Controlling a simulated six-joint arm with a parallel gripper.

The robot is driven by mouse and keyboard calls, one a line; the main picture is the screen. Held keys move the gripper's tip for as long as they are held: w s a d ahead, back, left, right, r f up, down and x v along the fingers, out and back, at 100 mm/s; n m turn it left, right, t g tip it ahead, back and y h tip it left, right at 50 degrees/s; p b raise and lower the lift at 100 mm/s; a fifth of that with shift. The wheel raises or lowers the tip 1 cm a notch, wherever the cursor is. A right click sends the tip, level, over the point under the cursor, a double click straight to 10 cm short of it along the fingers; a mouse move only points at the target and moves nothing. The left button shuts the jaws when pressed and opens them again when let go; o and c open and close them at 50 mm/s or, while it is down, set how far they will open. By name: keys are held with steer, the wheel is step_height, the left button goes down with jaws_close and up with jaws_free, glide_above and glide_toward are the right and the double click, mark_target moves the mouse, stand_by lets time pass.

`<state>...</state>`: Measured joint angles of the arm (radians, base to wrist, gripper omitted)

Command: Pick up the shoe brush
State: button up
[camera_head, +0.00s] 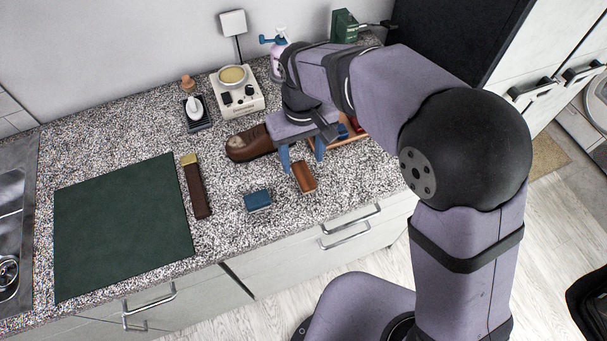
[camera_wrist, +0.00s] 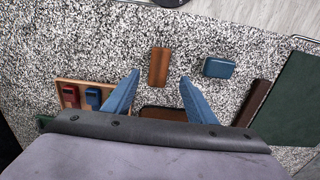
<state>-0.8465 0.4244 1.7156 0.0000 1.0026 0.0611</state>
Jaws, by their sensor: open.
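The shoe brush, a small brown wooden block (camera_head: 305,177), lies on the speckled counter just in front of my gripper. In the wrist view the brush (camera_wrist: 159,67) lies lengthwise, in line with the gap between the fingers and mostly beyond their tips. My gripper (camera_head: 303,164) has two blue fingers pointing down toward the counter. They are spread apart with nothing between their tips, also in the wrist view (camera_wrist: 160,78). The fingers appear apart from the brush; their exact height above the counter is hard to tell.
A blue box (camera_head: 258,200) lies beside the brush. A brown shoe (camera_head: 249,144) is behind, partly hidden by my gripper. A wooden tray (camera_wrist: 64,103) holds red and blue items. A dark strap-like piece (camera_head: 196,188) and green mat (camera_head: 120,230) lie left. The counter's front edge is near.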

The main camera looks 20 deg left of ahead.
mark_target(303, 174)
steer(key=shift+d+f+p, duration=0.15)
steer(key=shift+f+p, duration=0.95)
steer(key=shift+f, duration=1.8)
steer(key=shift+f, duration=0.2)
steer(key=shift+c, duration=0.4)
steer(key=c, duration=1.2)
steer(key=shift+w+r, duration=0.1)
step_height(303, 174, up, 10)
steer(key=shift+r+b, duration=0.2)
steer(key=shift+b, duration=1.05)
